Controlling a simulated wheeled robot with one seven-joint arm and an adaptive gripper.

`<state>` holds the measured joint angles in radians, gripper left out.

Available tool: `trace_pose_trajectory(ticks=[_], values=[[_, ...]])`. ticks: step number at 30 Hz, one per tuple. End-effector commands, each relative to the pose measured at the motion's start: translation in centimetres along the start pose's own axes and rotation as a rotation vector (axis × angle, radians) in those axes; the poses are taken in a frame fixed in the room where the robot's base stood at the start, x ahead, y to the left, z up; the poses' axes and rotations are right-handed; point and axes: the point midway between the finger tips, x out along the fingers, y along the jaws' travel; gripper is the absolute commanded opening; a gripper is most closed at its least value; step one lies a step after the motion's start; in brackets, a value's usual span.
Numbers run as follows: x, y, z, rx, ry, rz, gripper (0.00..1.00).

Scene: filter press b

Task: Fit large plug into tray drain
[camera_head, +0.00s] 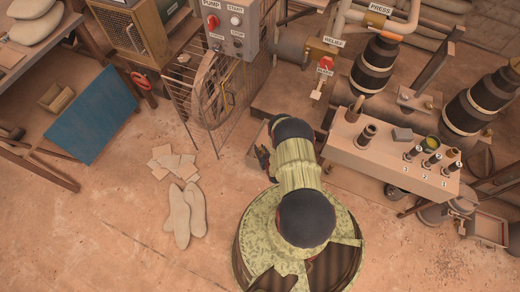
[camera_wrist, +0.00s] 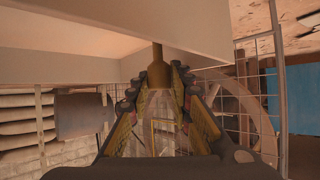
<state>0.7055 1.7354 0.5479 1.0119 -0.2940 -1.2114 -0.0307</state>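In the wrist view my gripper (camera_wrist: 158,78) has its two fingers drawn together on a brown, stepped, round piece, which looks like the large plug (camera_wrist: 158,66). Its narrow end points away from the fingers, up against or in front of a broad pale box-like surface (camera_wrist: 80,65). I cannot tell whether they touch. In the head view my gripper (camera_head: 262,156) is partly hidden beside my black wrist joint, low at the left of the arm. The plug does not show there. I cannot make out the tray's drain in either view.
A wire guard (camera_head: 190,105) and the control box (camera_head: 230,25) stand behind the arm. A blue board (camera_head: 92,115) leans at the left.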

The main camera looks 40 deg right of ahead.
Motion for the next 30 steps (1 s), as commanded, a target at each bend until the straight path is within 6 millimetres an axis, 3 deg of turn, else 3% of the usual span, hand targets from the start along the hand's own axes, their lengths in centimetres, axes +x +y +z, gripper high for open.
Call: trace_pose_trajectory(ticks=[7, 18, 23, 30], values=[[0.1, 0.0, -0.2, -0.001, 0.004, 0.0, 0.36], [-0.3, 0.1, -0.3, -0.001, 0.004, 0.0, 0.37], [-2.4, 0.1, -0.4, 0.0, 0.003, 0.001, 0.37], [-7.4, 0.1, -0.5, 0.001, 0.003, 0.001, 0.37]])
